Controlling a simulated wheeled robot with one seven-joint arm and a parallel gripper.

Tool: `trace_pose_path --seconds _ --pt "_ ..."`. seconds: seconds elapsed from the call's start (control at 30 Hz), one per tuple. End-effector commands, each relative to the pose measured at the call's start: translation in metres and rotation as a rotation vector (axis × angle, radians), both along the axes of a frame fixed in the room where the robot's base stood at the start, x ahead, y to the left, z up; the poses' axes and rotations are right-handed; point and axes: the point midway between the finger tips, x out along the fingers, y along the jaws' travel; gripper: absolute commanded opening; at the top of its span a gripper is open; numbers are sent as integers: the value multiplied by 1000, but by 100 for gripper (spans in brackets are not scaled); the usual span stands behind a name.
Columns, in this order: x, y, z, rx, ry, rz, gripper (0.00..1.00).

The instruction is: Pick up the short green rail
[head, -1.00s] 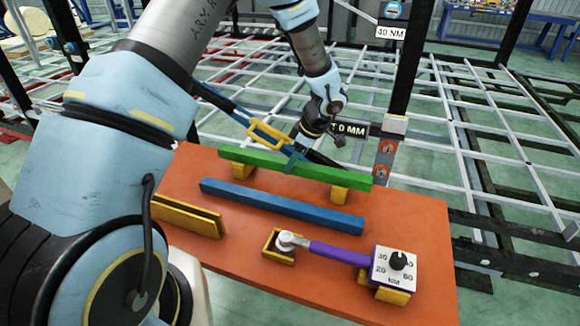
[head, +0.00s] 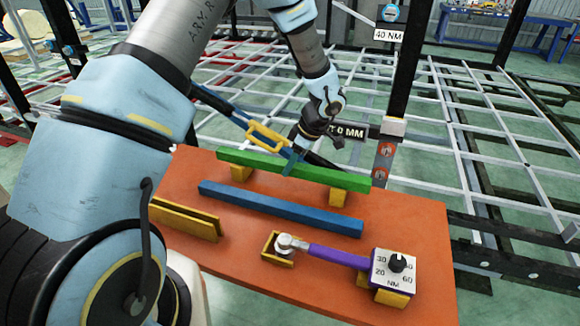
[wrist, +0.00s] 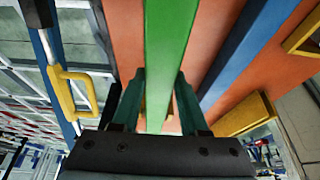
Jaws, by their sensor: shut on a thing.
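The short green rail (head: 325,175) lies above the orange table, supported by a yellow block (head: 338,197) near its right end. My gripper (head: 291,160) reaches down from behind and is shut on the rail near its middle. In the wrist view, the green rail (wrist: 168,50) runs lengthwise between the two dark teal fingers of my gripper (wrist: 158,88). The lower finger tips are partly hidden by the rail in the head view. I cannot tell whether the rail is lifted off its supports.
A blue rail (head: 280,208) lies in front of the green one on the orange table (head: 410,222). A yellow slotted holder (head: 184,220) is at left. A purple-handled torque wrench (head: 338,256) lies at front. A yellow buckle (head: 266,137) and dark post (head: 402,75) stand close to my gripper.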

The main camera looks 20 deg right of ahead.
Motion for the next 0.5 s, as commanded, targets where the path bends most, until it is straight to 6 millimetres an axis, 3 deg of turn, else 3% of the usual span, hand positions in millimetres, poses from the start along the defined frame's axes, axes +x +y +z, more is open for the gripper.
trace_pose_path --seconds 0.17,0.5 --pt "2 -1 18 -4 -6 0 0" --pt "1 -1 74 -5 -6 1 0"
